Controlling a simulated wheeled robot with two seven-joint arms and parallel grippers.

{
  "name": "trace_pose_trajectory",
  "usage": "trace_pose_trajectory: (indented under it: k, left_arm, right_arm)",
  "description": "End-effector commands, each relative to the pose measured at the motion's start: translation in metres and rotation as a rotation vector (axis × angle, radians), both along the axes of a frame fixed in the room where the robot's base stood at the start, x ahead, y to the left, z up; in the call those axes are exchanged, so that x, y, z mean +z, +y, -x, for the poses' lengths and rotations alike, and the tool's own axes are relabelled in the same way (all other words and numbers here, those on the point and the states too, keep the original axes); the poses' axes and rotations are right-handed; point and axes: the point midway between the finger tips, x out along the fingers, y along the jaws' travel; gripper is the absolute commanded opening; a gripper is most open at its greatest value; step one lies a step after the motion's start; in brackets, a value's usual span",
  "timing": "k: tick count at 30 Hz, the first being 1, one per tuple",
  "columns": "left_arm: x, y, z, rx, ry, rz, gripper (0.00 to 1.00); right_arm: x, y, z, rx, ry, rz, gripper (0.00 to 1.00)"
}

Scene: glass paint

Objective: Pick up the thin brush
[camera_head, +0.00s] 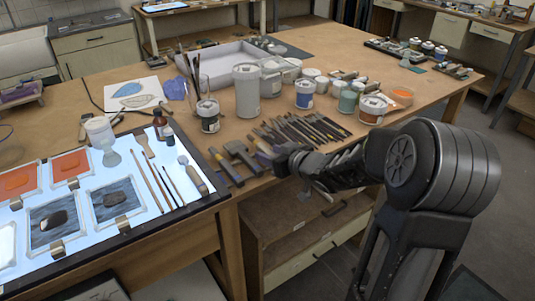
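Several thin brushes lie side by side on the lit glass panel at the left, among them a thin brush with a dark handle (173,184). A longer, paler stick-like brush (152,180) lies just left of it. A row of several more brushes (308,130) lies on the wooden bench, and upright brushes stand in a jar (193,78). My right gripper (288,161) is at the bench's front edge, beside the wide brushes and right of the lit panel. Its fingers are small and dark, so their opening is unclear. My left gripper is out of view.
A wide flat brush (243,154) lies close to my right gripper. A tall white can (247,90) and paint jars (208,115) stand behind the brushes. A small bottle (169,136) and a white-lidded jar (100,131) stand on the panel's back edge.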

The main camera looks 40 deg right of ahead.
Motion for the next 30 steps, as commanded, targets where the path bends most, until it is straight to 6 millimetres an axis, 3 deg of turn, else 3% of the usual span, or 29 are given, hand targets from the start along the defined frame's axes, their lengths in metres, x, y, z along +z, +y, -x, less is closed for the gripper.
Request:
trace_pose_trajectory:
  k: [15,30]
  left_arm:
    - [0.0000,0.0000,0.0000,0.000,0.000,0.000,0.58]
    - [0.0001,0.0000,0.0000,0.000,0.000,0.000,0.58]
  right_arm:
    - [0.0000,0.0000,0.0001,0.000,0.000,0.000,0.00]
    - [0.0004,0.0000,-0.0001,0.000,-0.001,0.000,0.00]
